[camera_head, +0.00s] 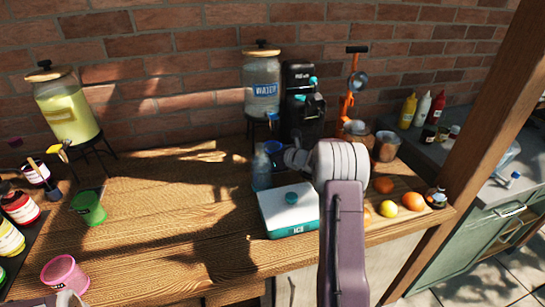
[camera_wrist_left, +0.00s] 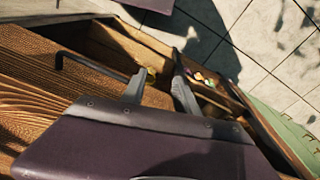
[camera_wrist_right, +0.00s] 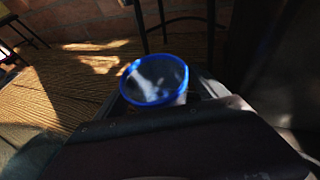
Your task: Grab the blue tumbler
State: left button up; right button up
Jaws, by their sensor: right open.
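The blue tumbler (camera_wrist_right: 157,82) shows from above in the right wrist view, with a bright blue rim and its opening facing up. In the head view the tumbler (camera_head: 273,147) stands near the back of the wooden table, partly hidden. My right gripper (camera_head: 287,157) is at its right side, its jaws open. In the right wrist view the tumbler is in front of the right gripper (camera_wrist_right: 165,92) and hides most of its fingers; I cannot tell whether they touch.
A clear bottle (camera_head: 261,172) stands just left of the tumbler, and a white and teal ice box (camera_head: 289,213) is in front. A dispenser (camera_head: 261,85) on a stand and a black machine (camera_head: 301,100) are behind. Green (camera_head: 89,207) and pink (camera_head: 64,273) cups stand left; the table's middle is clear.

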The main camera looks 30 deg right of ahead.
jog(key=shift+w+f, duration=0.2)
jog(key=shift+w, duration=0.2)
jog(key=shift+s+r, duration=0.1)
jog(key=shift+s, duration=0.05)
jog(key=c, duration=1.7)
jog(key=shift+o, duration=0.2)
jog(key=shift+s+d+r, duration=0.1)
jog(key=shift+s+r, duration=0.2)
jog(key=shift+r, duration=0.05)
jog(key=r+v, duration=0.1)
jog(key=v, duration=1.4)
jog(key=shift+w+r, duration=0.2)
jog(key=shift+w, duration=0.05)
